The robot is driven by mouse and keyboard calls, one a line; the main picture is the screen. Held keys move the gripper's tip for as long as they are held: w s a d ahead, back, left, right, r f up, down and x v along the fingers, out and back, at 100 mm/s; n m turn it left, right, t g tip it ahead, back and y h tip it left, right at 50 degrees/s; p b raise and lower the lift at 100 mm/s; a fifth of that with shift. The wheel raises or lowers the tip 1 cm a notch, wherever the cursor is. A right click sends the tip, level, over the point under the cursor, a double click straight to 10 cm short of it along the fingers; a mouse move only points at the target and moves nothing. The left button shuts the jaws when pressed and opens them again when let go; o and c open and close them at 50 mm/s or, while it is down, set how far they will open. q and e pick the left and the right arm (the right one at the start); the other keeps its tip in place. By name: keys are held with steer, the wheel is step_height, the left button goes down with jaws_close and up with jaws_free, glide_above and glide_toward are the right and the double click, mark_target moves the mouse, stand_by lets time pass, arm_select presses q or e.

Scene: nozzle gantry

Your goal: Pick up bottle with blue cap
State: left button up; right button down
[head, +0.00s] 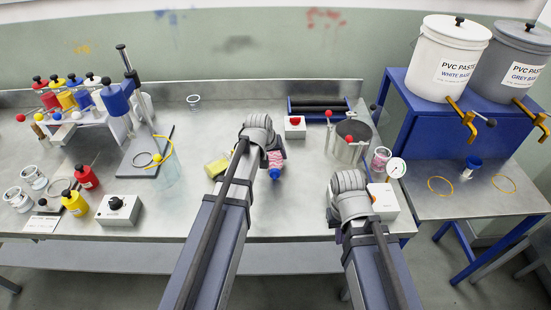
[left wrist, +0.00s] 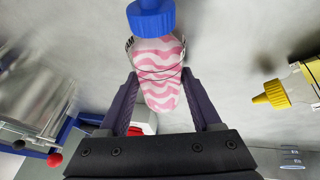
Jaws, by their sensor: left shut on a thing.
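The bottle with the blue cap (left wrist: 158,75) has pink and white wavy stripes. In the left wrist view it sits between both fingers of my left gripper (left wrist: 166,108), with its blue cap (left wrist: 151,17) beyond the fingertips at the top. In the head view the bottle (head: 276,161) shows just right of my left gripper (head: 270,150), its cap toward the front. My left gripper is shut on it; whether it clears the bench I cannot tell. My right gripper (head: 342,222) is over the front right of the bench, its fingers mostly hidden by my arm.
A yellow item (head: 216,168) lies left of my left gripper. A red-button box (head: 295,127) and a metal pot (head: 350,141) stand behind to the right. A white box with a gauge (head: 384,200) is close to my right gripper. The bench's front middle is clear.

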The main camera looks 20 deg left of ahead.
mark_target(275, 153)
arm_select(q)
jaws_close()
step_height(275, 153, up, 10)
steer(key=p, duration=1)
steer(key=shift+r, duration=0.1)
step_height(275, 153, up, 4)
steer(key=p, duration=0.4)
steer(key=shift+f+b, duration=0.5)
steer(key=shift+f, duration=0.1)
